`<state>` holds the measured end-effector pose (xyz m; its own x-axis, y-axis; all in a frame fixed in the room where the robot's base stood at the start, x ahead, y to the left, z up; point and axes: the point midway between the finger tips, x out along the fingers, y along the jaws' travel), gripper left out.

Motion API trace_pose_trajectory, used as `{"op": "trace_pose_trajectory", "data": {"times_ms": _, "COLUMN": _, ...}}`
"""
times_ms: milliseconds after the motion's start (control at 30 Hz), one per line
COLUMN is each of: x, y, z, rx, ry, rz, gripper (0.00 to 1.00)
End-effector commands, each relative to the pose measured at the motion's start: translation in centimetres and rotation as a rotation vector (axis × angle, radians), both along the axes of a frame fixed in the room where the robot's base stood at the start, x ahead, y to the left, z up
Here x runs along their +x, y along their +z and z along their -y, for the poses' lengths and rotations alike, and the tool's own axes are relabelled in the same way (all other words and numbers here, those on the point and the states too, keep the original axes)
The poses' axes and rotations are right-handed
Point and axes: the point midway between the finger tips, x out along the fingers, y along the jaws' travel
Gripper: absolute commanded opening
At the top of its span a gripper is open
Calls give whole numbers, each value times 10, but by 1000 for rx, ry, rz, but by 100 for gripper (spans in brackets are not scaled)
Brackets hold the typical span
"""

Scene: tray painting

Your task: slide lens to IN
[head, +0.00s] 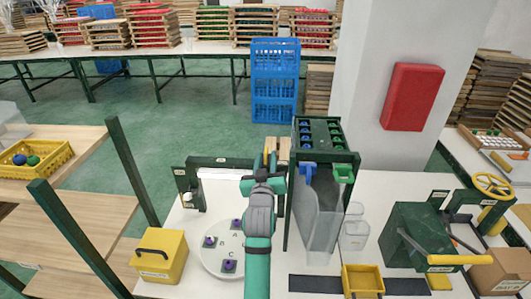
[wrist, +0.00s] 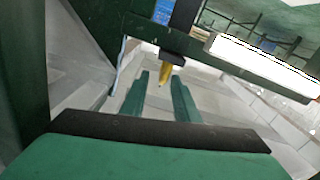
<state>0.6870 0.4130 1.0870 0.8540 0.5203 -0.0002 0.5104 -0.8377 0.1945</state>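My gripper (wrist: 161,98) reaches forward over the work table, with its two green fingers apart and nothing seen held between them. In the wrist view a yellow knob or handle (wrist: 165,72) hangs under a dark upright piece, just beyond the fingertips and roughly in line with the gap; I cannot tell whether they touch. In the head view a small yellow part (head: 266,158) shows just past my wrist. It may be the lens handle. The lens itself and any IN marking cannot be made out; my arm hides part of the area.
A dark green frame (head: 220,161) with a white tube (head: 219,174) stands left of my wrist. A tall green dispenser (head: 320,135) with clear chutes is close on the right. A white round plate (head: 211,262) with purple-topped pieces and a yellow box (head: 160,262) lie nearer.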

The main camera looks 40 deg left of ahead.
Motion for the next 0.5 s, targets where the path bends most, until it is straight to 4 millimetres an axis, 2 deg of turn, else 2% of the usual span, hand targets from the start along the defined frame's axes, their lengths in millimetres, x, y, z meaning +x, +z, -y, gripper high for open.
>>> {"op": "trace_pose_trajectory", "data": {"times_ms": 200, "x": 21, "y": 0, "z": -22, "rx": -1, "ry": 9, "rz": 0, "gripper": 28}}
{"op": "trace_pose_trajectory", "data": {"times_ms": 500, "x": 28, "y": 0, "z": -28, "rx": 0, "ry": 11, "rz": 1, "gripper": 28}}
